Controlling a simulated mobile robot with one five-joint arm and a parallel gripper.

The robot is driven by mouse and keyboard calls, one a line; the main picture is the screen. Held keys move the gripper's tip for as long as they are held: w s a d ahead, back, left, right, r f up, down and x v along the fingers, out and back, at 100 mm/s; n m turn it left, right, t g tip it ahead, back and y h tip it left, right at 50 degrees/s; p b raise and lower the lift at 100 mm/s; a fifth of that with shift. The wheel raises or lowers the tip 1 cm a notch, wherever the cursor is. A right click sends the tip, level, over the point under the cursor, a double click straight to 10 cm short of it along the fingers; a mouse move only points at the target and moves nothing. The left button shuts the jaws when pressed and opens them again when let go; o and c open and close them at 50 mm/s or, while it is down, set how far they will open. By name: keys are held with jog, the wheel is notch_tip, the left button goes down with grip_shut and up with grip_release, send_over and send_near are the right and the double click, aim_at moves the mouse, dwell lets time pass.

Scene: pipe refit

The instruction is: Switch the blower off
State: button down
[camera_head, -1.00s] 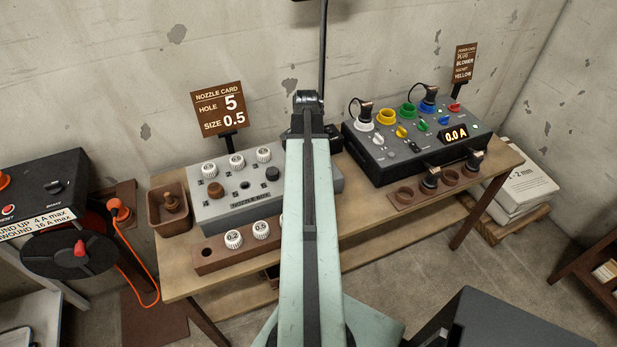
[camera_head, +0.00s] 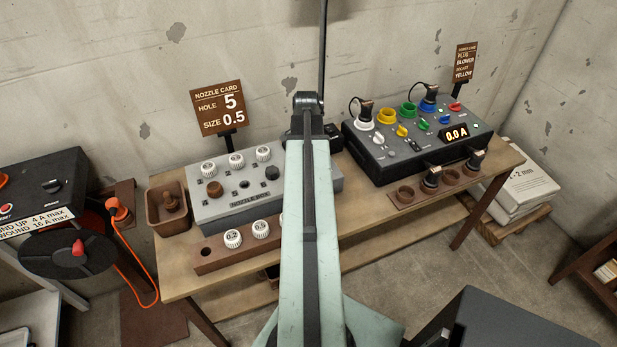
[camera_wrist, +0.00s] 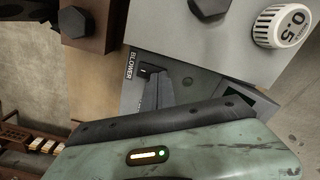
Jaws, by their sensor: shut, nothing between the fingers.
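The blower's grey panel (camera_wrist: 132,98) shows in the wrist view, with the label "BLOWER" along its edge. A small black switch (camera_wrist: 147,70) sits beside the label; I cannot tell which way it is set. My gripper (camera_wrist: 150,82) is shut and empty, its dark narrow fingertips pointing at the switch, very close to it. Whether they touch it I cannot tell. My own green wrist housing covers the lower part of the wrist view and part of the panel. In the head view my arm hides the blower switch, and my gripper does not show.
The grey nozzle box (camera_head: 240,206) stands left of my arm, with a nozzle rack (camera_head: 212,257) in front. The black power box (camera_head: 378,168) with coloured sockets stands right. A nozzle marked 0.5 (camera_wrist: 283,25) is close by. A cable reel (camera_head: 65,250) is far left.

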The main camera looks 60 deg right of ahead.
jog(key=shift+f+b, duration=0.4)
jog(key=shift+f, duration=0.05)
jog(key=shift+r, duration=0.1)
notch_tip(320, 180, up, 7)
jog(key=p, duration=0.7)
dwell(0.3)
